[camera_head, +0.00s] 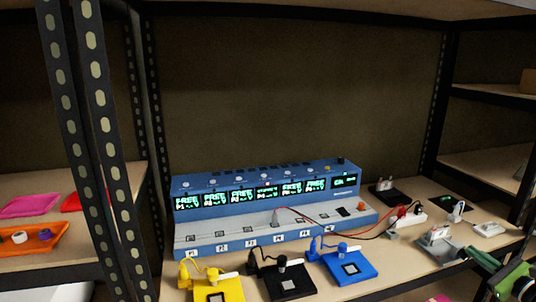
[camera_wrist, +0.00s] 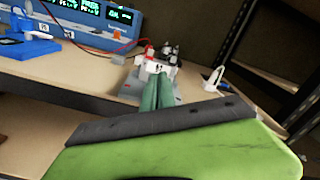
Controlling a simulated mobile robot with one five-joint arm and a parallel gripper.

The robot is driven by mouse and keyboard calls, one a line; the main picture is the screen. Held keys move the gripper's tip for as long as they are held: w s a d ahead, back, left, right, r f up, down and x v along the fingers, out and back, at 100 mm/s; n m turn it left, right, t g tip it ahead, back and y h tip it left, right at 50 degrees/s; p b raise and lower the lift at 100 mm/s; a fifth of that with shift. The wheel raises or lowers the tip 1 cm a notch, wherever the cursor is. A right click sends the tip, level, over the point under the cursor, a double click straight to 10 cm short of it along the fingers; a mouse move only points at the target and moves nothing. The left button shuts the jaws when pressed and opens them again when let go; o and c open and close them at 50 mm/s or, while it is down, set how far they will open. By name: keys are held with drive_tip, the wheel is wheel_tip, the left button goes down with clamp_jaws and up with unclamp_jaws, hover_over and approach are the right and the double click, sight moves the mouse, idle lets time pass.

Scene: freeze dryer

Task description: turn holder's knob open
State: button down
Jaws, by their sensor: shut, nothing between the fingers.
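A grey holder (camera_head: 437,238) with a white part on top is at the right of the shelf board. It also shows in the wrist view (camera_wrist: 152,68), just beyond my fingertips, partly hidden by them. Its knob is too small to make out clearly. My gripper (camera_wrist: 158,82) has green fingers that are shut together and empty, pointing at the grey holder; I cannot tell whether they touch it. Three similar holders stand to the left: a yellow one (camera_head: 222,291), a black one (camera_head: 291,283) and a blue one (camera_head: 352,268), each with a knob-like part.
A long blue device (camera_head: 255,182) with lit displays stands behind the holders. Red and black wires run from it to a white box (camera_head: 408,219) at right. A small white clip-like item (camera_head: 457,211) and a white block (camera_head: 488,229) stand near. A dark upright post (camera_head: 92,140) is at left.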

drive_tip(key=shift+s+a+f, duration=0.15)
drive_tip(key=shift+a+f, duration=0.05)
drive_tip(key=shift+a, duration=0.15)
idle(0.3)
drive_tip(key=shift+s+a+f+b, duration=0.1)
drive_tip(key=shift+a+f+b, duration=0.3)
drive_tip(key=shift+a+b, duration=0.2)
idle(0.4)
drive_tip(key=shift+s+a+r, duration=0.1)
drive_tip(key=shift+a+r, duration=0.1)
drive_tip(key=shift+a, duration=0.15)
drive_tip(key=v, duration=0.6)
